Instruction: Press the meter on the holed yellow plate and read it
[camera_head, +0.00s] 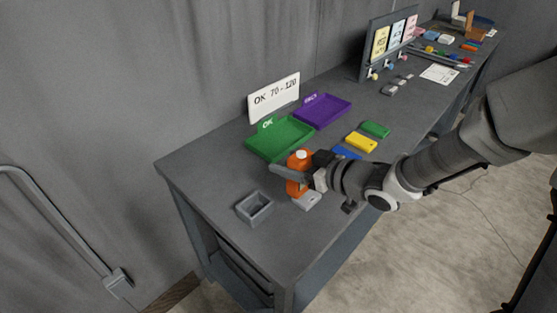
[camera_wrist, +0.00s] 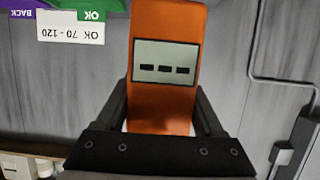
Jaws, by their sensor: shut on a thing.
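The orange meter (camera_head: 297,186) is held upright in my gripper (camera_head: 300,175) over the near part of the bench. In the wrist view the meter (camera_wrist: 163,25) stands between the two fingers of my gripper (camera_wrist: 162,105), and its screen (camera_wrist: 165,62) shows three dashes. A yellow plate (camera_head: 361,142) lies flat on the bench between a green plate (camera_head: 375,129) and a blue plate (camera_head: 346,153). The meter is apart from the yellow plate. I cannot make out holes in any plate at this size. My gripper partly hides the blue plate.
A small pale block (camera_head: 307,201) is just below the meter. An open grey box (camera_head: 254,221) stands near the left. A green OK tray (camera_head: 263,154), a purple tray (camera_head: 340,115) and an "OK 70-120" sign (camera_head: 274,97) are behind. A rack (camera_head: 390,45) stands farther back.

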